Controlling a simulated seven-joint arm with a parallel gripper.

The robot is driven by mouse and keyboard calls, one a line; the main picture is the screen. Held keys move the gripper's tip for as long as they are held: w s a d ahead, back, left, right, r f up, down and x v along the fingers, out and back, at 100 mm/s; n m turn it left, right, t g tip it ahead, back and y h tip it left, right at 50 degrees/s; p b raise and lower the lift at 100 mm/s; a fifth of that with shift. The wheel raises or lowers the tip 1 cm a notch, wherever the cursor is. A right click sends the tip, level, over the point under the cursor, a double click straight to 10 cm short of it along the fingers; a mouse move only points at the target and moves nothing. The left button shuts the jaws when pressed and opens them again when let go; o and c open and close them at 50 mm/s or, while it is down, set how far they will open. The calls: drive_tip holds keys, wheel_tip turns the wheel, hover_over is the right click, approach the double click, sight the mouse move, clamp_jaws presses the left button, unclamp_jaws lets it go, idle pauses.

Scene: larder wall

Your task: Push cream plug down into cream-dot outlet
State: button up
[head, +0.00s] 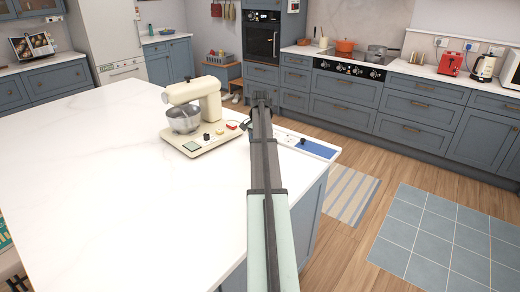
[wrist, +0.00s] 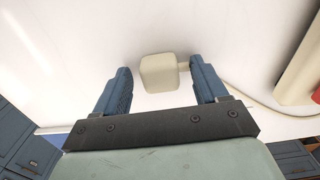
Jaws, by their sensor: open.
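The cream plug (wrist: 160,73) shows in the wrist view as a rounded block between the tips of my gripper (wrist: 160,65). The fingers are apart, with a gap on the plug's left side; its right side is close to the right finger. A cream cord (wrist: 255,105) runs from the plug to the right. In the head view my gripper (head: 261,97) is over the island's right end, and my arm hides the plug. The cream-dot outlet cannot be made out; whether the plug sits in it, I cannot tell.
A cream stand mixer (head: 203,95) with a metal bowl stands left of my gripper on the white island top (head: 90,170). A white panel with a blue area (head: 315,148) lies at the island's right edge. The island top further left is clear.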

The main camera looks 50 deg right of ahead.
drive_tip(key=shift+f, duration=0.15)
drive_tip(key=shift+c, duration=0.3)
drive_tip(key=c, duration=0.9)
